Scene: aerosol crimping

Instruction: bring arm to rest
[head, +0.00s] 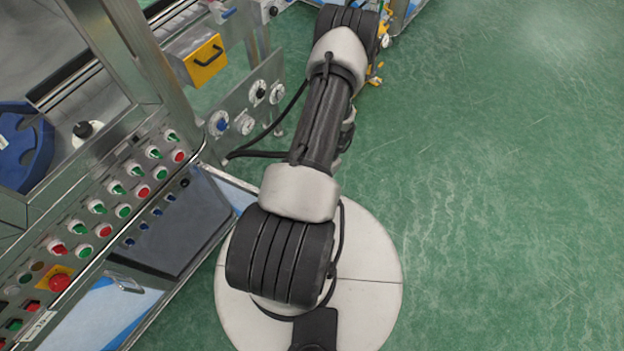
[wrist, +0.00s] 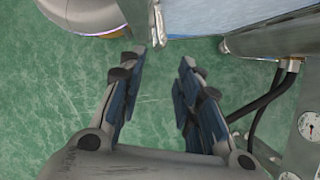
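My gripper (wrist: 161,57) shows in the wrist view with its two dark blue-padded fingers apart. Only green floor shows between them, so it is open and empty. It hangs beside the machine frame, touching nothing that I can see. In the head view my arm reaches up the picture, away from my round base, along the right side of the machine. The gripper itself cannot be clearly made out there.
The crimping machine's button panel (head: 104,208) fills the left of the head view. A yellow box with a black handle (head: 205,62) and dials (head: 258,92) sit near my arm. Black hoses (wrist: 268,104) run at the right in the wrist view. The green floor (head: 500,180) is clear at right.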

